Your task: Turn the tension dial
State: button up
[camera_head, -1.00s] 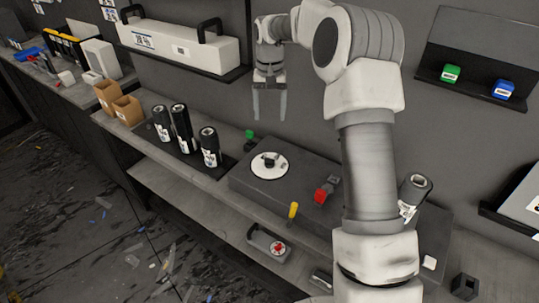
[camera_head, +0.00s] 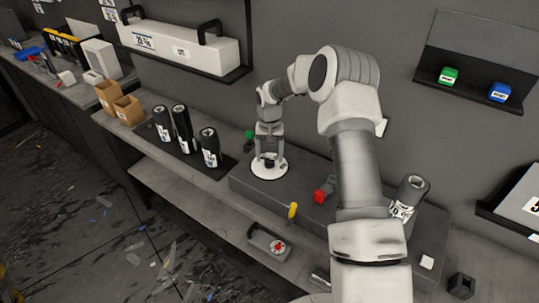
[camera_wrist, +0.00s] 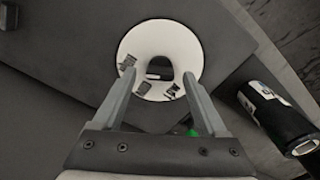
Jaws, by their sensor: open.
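The tension dial is a black knob on a round white plate (camera_head: 281,171) on top of the grey box (camera_head: 237,184). In the wrist view the white plate (camera_wrist: 191,47) carries small dark labels, and the black knob (camera_wrist: 159,68) sits at its middle. My gripper (camera_head: 269,160) points down right over the dial. In the wrist view its two fingers (camera_wrist: 157,82) are apart, one on each side of the knob, with a gap to it. The head view partly hides the knob behind the fingers. I cannot tell how deep the fingertips reach.
Black rolls (camera_head: 181,130) stand left of the box, and another roll (camera_head: 409,195) stands at its right. A green knob (camera_head: 249,135), a red block (camera_head: 325,190) and a yellow handle (camera_head: 293,211) are close by. The wall shelf (camera_head: 185,80) holds a long white case.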

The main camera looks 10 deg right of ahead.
jog(key=shift+f, duration=0.25)
grip_shut()
jog(key=shift+n, duration=0.3)
jog(key=shift+n+b, duration=0.8)
jog(key=shift+n, duration=0.1)
jog(key=n+b, duration=0.1)
jog(key=n, duration=0.2)
jog(key=shift+n, duration=0.4)
jog(key=n+b, duration=0.1)
jog(key=n, duration=0.4)
jog(key=shift+r+n, duration=0.1)
jog(key=shift+n, duration=0.3)
